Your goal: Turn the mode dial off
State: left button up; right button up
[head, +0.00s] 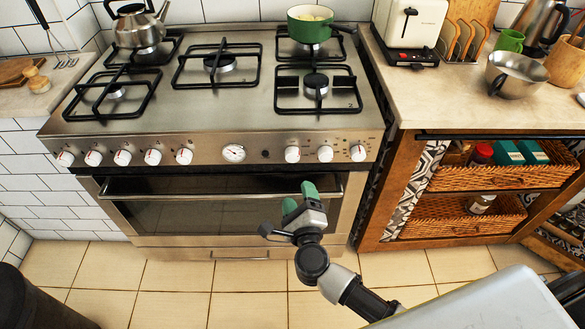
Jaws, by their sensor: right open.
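The stove (205,110) has a row of white round dials along its steel front panel. Several dials sit at the left, such as the leftmost dial (66,158). A larger dial with a face like a gauge (233,153) is near the middle. Three more are to its right: one dial (292,154), another dial (325,153) and the rightmost dial (358,153). I cannot tell which is the mode dial, nor read the settings. My right gripper (299,196), with green fingertips, is open and empty, in front of the oven door below the right-hand dials, apart from them. My left gripper is out of view.
The oven door handle (150,197) runs below the dials. A green pot (309,30) and a kettle (138,27) stand on the burners. A counter (460,95) with a toaster (412,22) and wicker baskets (480,178) below is at the right. The tiled floor in front is mostly clear.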

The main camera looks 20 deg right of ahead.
aim_at(294, 159)
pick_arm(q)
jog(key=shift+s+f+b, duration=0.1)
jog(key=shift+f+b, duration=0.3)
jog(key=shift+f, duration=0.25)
pick_arm(e)
jog(key=w+m, duration=0.1)
jog(key=w, duration=0.2)
jog(key=w+d+r+m, duration=0.1)
jog(key=w, duration=0.2)
jog(key=w+d+r+m, duration=0.1)
jog(key=w, duration=0.3)
jog(key=shift+w+h, duration=0.1)
jog(key=shift+h, duration=0.2)
jog(key=shift+c, duration=0.3)
